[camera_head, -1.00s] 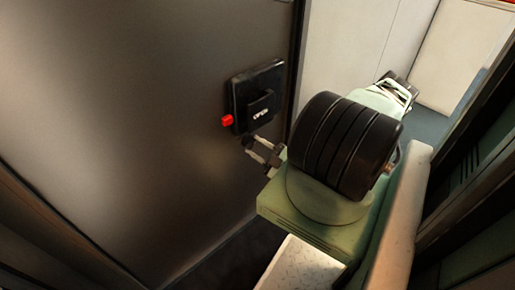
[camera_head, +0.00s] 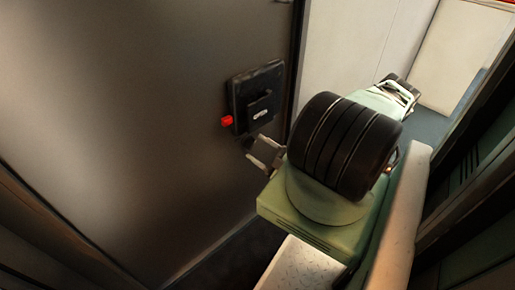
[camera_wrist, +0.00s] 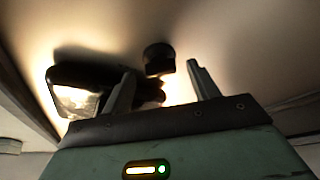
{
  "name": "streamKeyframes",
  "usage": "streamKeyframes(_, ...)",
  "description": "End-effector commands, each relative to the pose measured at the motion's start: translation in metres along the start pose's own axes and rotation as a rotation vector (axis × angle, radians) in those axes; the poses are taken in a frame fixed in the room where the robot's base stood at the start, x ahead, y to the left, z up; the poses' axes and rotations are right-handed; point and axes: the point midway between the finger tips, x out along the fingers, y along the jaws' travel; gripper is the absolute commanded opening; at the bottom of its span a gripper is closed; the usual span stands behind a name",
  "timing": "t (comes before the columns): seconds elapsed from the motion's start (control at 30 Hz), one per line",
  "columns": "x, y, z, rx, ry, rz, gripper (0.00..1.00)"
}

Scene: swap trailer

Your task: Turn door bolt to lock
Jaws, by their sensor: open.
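The door lock is a black box (camera_head: 256,96) on the brown door, with a red piece (camera_head: 227,121) at its lower left. In the wrist view the black lock box (camera_wrist: 85,88) is left of my fingers. A dark round knob (camera_wrist: 158,58) stands out from the door beyond the gap between the fingertips. Another dark part shows lower between the fingers; I cannot tell which is the bolt. My gripper (camera_head: 262,154) is just below the box, close to the door. In the wrist view my gripper (camera_wrist: 160,75) has its fingers wide apart, with nothing clearly held.
The brown door (camera_head: 130,120) fills the left of the head view. A pale wall (camera_head: 340,45) stands beyond the door's edge. A dark frame runs along the right side. Bare door surface lies left of and below the lock.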

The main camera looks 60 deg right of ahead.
Motion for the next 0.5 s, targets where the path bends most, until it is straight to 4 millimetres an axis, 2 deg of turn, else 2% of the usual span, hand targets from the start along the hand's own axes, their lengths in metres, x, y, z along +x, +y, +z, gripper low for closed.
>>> streamKeyframes(0.5,-0.116,0.000,0.001,0.000,-0.005,-0.001,0.60)
